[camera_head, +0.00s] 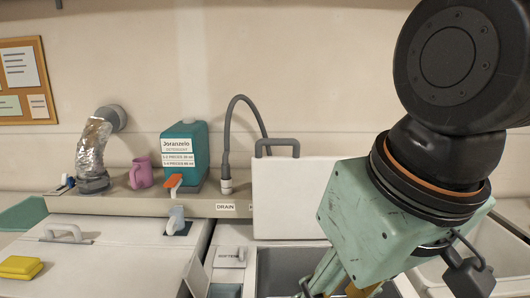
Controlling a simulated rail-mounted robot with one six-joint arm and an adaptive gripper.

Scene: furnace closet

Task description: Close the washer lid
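The washer lid (289,197) is a white panel standing upright, open, behind the dark washer opening (280,266). A grey handle (276,146) sits on its top edge. My gripper (325,284) hangs low at the right, in front of the lid's lower right side and over the opening. The arm hides part of the lid's right side. The fingertips run out at the bottom edge of the view, so I cannot see whether they are open or shut. No contact with the lid shows.
The back ledge holds a teal detergent jug (184,157), a pink mug (141,173), a foil duct (93,148) and a grey drain hose (228,130). A white basin (500,262) is at right.

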